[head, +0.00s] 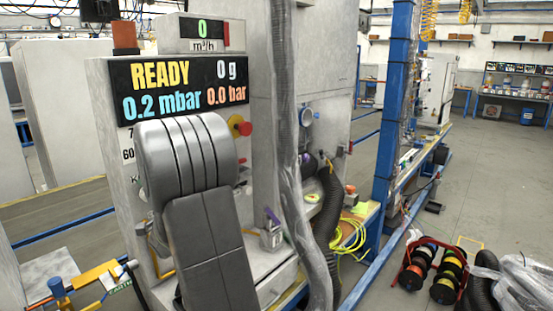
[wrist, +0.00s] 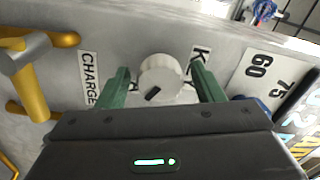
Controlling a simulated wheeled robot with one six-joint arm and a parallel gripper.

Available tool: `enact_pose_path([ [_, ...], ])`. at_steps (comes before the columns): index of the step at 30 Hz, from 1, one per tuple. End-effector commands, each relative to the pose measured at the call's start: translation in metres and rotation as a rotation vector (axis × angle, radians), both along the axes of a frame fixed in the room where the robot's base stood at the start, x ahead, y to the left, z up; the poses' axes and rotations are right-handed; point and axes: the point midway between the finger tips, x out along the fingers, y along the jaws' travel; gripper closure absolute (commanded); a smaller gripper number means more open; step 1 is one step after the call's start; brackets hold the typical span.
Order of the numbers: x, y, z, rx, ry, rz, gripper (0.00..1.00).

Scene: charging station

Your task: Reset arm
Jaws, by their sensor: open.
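In the wrist view my gripper (wrist: 163,90) is open, with one green finger on each side of a round white knob (wrist: 160,77). The knob has a dark pointer mark and sits on a grey panel between the labels "CHARGE" (wrist: 88,79) and one starting with "K" (wrist: 199,62). I cannot tell whether the fingers touch it. In the head view my grey arm stands in front of the charging station (head: 103,90) and hides the knob and my gripper. The station's display (head: 180,88) reads READY, 0 g, 0.2 mbar and 0.0 bar.
Yellow handles (wrist: 37,112) are left of the knob in the wrist view. A red button (head: 244,129) and a thick hose (head: 285,120) are right of my arm in the head view. A reel rack (head: 432,272) stands on the floor at the right, with open floor behind it.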

Motion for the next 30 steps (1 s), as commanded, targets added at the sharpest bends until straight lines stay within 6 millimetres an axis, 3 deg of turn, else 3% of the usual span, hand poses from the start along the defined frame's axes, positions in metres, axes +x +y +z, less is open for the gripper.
enact_pose_path([
  [30, -0.0009, 0.0007, -0.0004, -0.573, -0.672, 0.000, 0.39],
])
